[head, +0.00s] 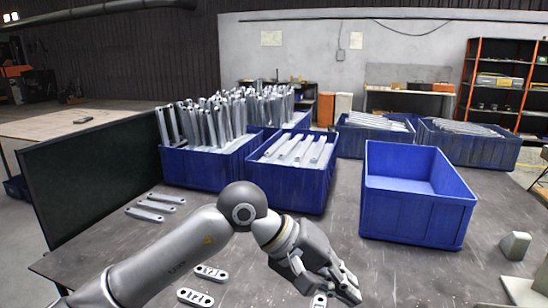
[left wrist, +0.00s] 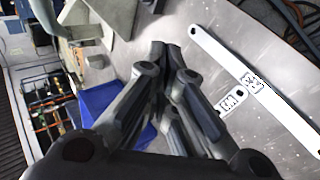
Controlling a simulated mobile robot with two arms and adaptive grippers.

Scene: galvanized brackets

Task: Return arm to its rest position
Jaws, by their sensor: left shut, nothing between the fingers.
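My left arm comes in from the lower left in the head view. My left gripper (head: 345,285) is low over the near middle of the table, shut and empty. In the left wrist view its fingers (left wrist: 168,52) are together with nothing between them. A long bracket (left wrist: 290,122) and a shorter bracket piece (left wrist: 236,97) lie on the table to the right of the fingers there. In the head view, small brackets (head: 210,272) lie on the table left of the gripper, and another is partly hidden beneath it. My right gripper is not identifiable in either view.
An empty blue bin (head: 415,213) stands right of centre. A bin of flat brackets (head: 290,189) and one of upright brackets (head: 205,170) stand left of it. Loose brackets (head: 155,207) lie beside a dark panel (head: 95,175). Grey blocks (head: 516,246) sit at the right edge.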

